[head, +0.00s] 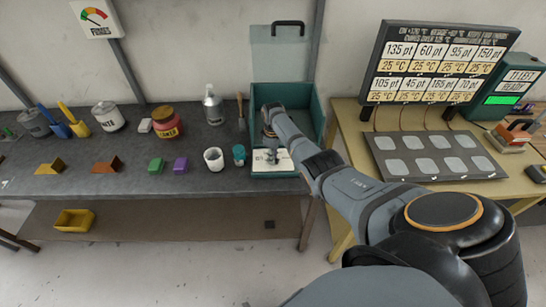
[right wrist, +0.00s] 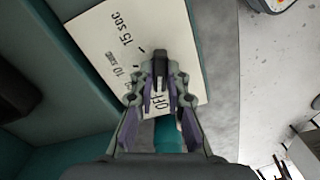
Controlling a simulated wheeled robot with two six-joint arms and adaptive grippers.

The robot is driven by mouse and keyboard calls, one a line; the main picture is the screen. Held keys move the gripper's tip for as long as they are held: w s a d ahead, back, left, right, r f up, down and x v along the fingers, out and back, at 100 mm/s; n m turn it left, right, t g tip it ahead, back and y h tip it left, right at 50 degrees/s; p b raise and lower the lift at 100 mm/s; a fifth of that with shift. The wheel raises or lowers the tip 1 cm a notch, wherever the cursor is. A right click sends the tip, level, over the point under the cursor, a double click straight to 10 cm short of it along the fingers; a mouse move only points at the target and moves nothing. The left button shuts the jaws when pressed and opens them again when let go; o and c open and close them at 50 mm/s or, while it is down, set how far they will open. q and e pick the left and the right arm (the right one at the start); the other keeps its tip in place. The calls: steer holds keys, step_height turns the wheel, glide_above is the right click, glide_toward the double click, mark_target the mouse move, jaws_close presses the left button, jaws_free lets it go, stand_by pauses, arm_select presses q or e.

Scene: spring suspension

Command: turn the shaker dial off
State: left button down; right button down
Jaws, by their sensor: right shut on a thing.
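The shaker is a teal open-topped box (head: 318,105) at the back of the dark bench, with a white dial plate (head: 286,164) on its front. In the right wrist view the plate (right wrist: 190,35) reads "OFF", a partly hidden "10" mark and "15 sec". My right gripper (right wrist: 161,75) is shut on the small dark dial knob (right wrist: 160,58) in front of the plate. The fingers hide part of the knob, and I cannot tell which mark it points at. In the head view my right gripper (head: 271,152) is over the plate, partly hidden. My left gripper is not in view.
A white cup (head: 213,159) and a small teal-capped container (head: 239,154) stand just left of the shaker. A yellow table (head: 348,138) to the right bears a grey pad (head: 434,155) under a display board (head: 440,62). Coloured blocks and jars stand further left.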

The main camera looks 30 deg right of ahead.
steer(key=c, duration=1.3)
jaws_free()
steer(key=shift+c, duration=0.2)
step_height(320, 180, up, 12)
